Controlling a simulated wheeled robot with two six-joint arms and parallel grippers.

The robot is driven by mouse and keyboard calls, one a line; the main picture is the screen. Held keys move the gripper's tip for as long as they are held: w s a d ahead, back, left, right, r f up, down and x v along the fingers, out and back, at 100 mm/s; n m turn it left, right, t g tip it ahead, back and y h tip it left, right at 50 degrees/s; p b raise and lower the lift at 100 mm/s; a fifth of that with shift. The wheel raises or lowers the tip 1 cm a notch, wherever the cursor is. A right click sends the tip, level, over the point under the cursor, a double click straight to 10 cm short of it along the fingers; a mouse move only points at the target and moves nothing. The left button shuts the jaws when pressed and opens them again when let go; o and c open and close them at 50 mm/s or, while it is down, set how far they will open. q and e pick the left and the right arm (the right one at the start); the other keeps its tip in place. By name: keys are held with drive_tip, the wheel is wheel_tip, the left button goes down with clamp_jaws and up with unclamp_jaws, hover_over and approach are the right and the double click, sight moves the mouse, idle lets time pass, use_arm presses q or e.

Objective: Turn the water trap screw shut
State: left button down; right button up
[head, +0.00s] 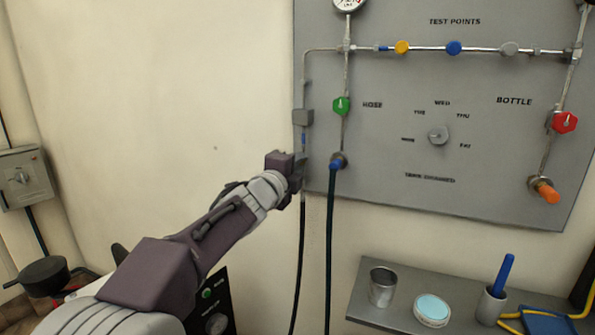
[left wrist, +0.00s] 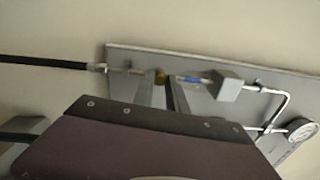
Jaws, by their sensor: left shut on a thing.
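The water trap (head: 302,116) is a grey block on the pipe at the left edge of the grey panel, with a short blue section below it. In the left wrist view the water trap (left wrist: 228,86) is right of my fingers, and the blue section (left wrist: 193,79) lies between. A small brass-coloured screw (left wrist: 160,76) sits on that line between my fingertips. My left gripper (head: 301,163) is shut on the screw, below the trap; its fingers (left wrist: 161,84) show on both sides of it. In the head view the gripper hides the screw. My right gripper is not in view.
A green knob (head: 341,106) and a dark hose (head: 329,250) are close to the right of my left gripper. The panel (head: 390,185) also carries a dial and a red knob. A shelf (head: 455,330) below holds a metal cup, a round tin and a blue-handled tool.

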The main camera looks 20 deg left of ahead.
use_arm(q)
drive_tip(key=shift+f+m+b, duration=0.15)
drive_tip(key=shift+m+b, duration=0.9)
drive_tip(key=shift+m, duration=3.05)
drive_tip(key=c, duration=1.3)
unclamp_jaws()
drive_tip(key=shift+c, duration=0.2)
drive_tip(key=s+a, duration=0.1)
drive_tip(key=s, duration=0.8)
drive_tip(key=shift+p, duration=0.35)
